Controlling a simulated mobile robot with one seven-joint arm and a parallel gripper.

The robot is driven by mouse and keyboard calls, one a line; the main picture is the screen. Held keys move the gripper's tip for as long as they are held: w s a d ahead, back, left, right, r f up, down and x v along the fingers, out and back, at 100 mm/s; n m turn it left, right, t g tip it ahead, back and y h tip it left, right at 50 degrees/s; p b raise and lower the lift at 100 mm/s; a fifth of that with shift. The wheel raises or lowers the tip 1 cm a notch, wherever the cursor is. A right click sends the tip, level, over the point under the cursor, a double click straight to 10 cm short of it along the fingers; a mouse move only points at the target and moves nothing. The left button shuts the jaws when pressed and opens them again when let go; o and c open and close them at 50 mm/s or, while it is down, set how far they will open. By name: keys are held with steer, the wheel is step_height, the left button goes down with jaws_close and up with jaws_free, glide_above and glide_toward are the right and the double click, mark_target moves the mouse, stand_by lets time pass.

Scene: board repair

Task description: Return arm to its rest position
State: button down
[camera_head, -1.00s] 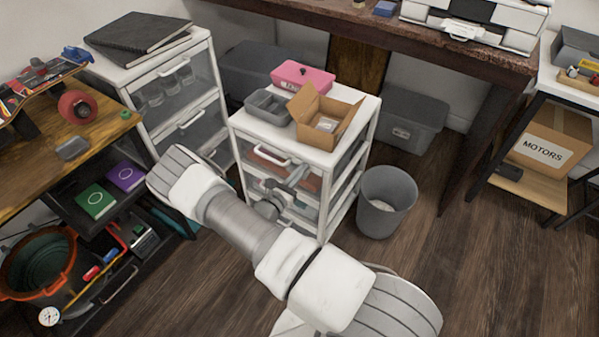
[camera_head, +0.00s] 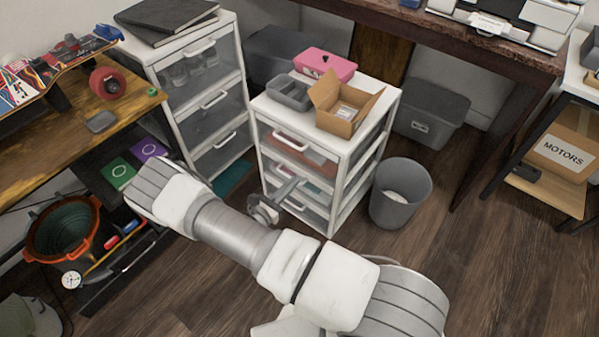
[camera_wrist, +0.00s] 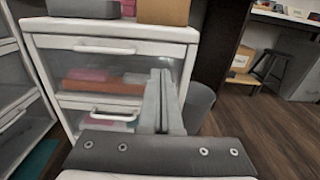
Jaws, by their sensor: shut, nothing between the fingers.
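My gripper (camera_wrist: 162,76) is shut and empty in the wrist view, its two grey fingers side by side. It points at the front of a white drawer unit (camera_wrist: 110,31), a little short of it as far as I can judge. In the head view my arm crosses the lower middle, and the gripper (camera_head: 287,189) shows small and partly hidden behind the arm, in front of the same drawer unit (camera_head: 338,188). The drawers look closed.
A grey bin (camera_head: 399,192) stands right of the drawer unit. An open cardboard box (camera_head: 345,117), a grey tray (camera_head: 288,94) and a pink box (camera_head: 325,65) sit on top. A wooden workbench (camera_head: 74,134) is at left. Floor (camera_head: 485,260) is clear at lower right.

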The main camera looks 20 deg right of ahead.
steer(key=shift+s+a, duration=0.2)
steer(key=shift+a, duration=0.05)
steer(key=s+d+r+m+g+y, duration=0.25)
steer(key=r+m+g, duration=0.45)
steer(key=r, duration=0.4)
steer(key=s+d+r+m+g+y, duration=0.2)
steer(key=s+r+m+g, duration=0.2)
steer(key=r+m, duration=0.55)
steer(key=s+a+r+m+t+y, duration=0.25)
steer(key=s+r+m+y, duration=0.2)
steer(key=s+r, duration=0.45)
steer(key=s+a+r+m+t+y, duration=0.2)
steer(key=s+r+m+t+y, duration=0.3)
steer(key=r, duration=0.6)
step_height(320, 180, up, 17)
steer(key=s+g+p, duration=0.1)
steer(key=p, duration=1.6)
steer(key=shift+d+r+n+y, duration=0.15)
steer(key=shift+d+n+y, duration=0.15)
steer(key=shift+n, duration=0.1)
